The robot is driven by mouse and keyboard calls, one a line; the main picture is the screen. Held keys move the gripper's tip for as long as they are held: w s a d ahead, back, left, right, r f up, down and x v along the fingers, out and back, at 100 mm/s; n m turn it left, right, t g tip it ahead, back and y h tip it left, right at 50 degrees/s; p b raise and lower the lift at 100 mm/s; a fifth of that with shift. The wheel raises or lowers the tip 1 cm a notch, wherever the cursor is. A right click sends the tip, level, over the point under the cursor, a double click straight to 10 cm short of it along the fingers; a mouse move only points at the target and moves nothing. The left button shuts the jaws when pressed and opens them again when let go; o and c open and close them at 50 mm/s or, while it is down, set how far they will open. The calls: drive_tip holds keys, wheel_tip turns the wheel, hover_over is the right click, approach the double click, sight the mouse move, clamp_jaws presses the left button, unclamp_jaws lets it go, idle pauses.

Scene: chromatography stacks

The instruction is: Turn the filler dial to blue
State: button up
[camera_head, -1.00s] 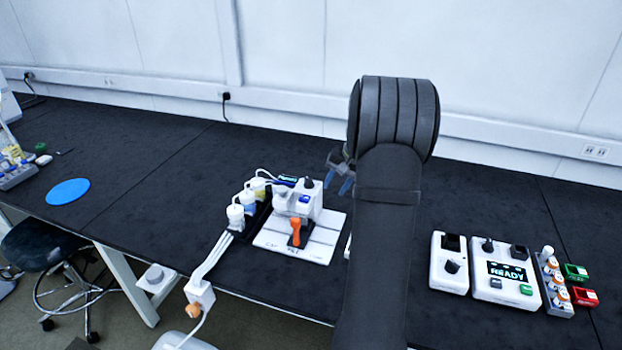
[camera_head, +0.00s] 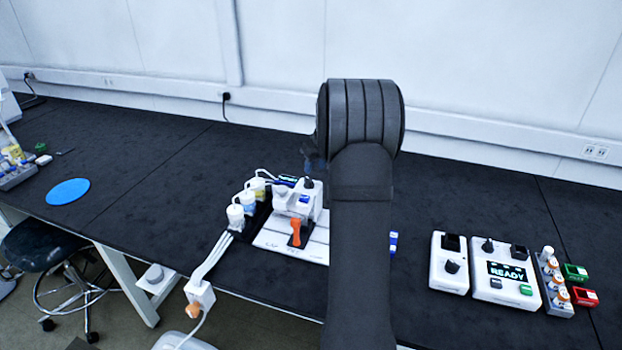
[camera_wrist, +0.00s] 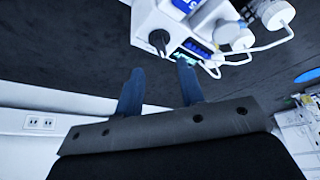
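The filler is a white machine (camera_head: 311,212) on a white base plate at the middle of the bench. Its black dial (camera_head: 308,183) is at the upper back of the housing and also shows in the wrist view (camera_wrist: 158,38). My gripper (camera_head: 314,163) is just above and behind the dial in the head view, mostly hidden by my arm. In the wrist view, its two blue fingers (camera_wrist: 159,68) are apart with nothing between them. The dial lies just beyond the fingertips, apart from them. Which colour the dial points to cannot be read.
Bottles with white, blue and yellow contents (camera_head: 247,203) stand left of the filler, with tubes running off. A READY box (camera_head: 506,271) and a smaller knob box (camera_head: 449,264) sit to the right. The bench behind is clear.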

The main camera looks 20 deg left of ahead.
sight(310, 180)
drive_tip(key=x, duration=0.7)
drive_tip(key=shift+w+a+f, duration=0.1)
drive_tip(key=shift+a+f, duration=0.05)
drive_tip(key=shift+f, duration=0.15)
clamp_jaws()
